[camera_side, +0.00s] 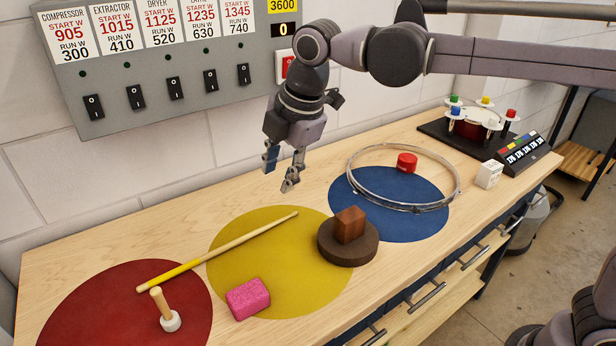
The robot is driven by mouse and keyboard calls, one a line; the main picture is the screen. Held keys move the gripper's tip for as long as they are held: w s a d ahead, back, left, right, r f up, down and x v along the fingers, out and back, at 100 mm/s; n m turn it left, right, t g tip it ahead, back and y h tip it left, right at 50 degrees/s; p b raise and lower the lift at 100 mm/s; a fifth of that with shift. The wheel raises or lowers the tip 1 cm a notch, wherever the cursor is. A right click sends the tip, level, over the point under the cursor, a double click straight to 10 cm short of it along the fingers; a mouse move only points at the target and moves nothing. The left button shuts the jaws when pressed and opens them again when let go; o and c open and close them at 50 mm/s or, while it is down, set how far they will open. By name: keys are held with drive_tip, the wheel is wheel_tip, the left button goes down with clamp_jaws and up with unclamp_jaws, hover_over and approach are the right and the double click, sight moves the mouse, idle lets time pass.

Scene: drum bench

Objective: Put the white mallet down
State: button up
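The white mallet (170,321) stands head down on the red round mat (95,303) at the front left of the bench. Its pale wooden handle points up, tilted a little to the left. My gripper (279,174) is in the air above the back of the bench, up and to the right of the mallet and well apart from it. Its two fingers point down with a gap between them. Nothing shows between the fingers.
A drumstick (233,244) lies across the red and yellow mats. A pink block (248,298) and a brown block on a dark disc (347,252) rest by the yellow mat (290,290). A switch panel (190,50) hangs behind.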

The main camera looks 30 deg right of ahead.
drive_tip(key=s+d+f+m+t, duration=0.1)
drive_tip(key=s+d+f+m, duration=0.2)
drive_tip(key=s+d+m, duration=0.2)
drive_tip(key=s+d+f+m+t, duration=0.1)
drive_tip(key=s+d+f+m, duration=0.2)
drive_tip(key=s+d+m, duration=0.2)
drive_tip(key=s+d+f+m+t+h, duration=0.1)
drive_tip(key=s+d+f+m, duration=0.3)
drive_tip(key=d+m, duration=0.6)
drive_tip(key=shift+s+d+t, duration=0.3)
drive_tip(key=shift+s+d, duration=0.7)
drive_tip(key=shift+s, duration=0.05)
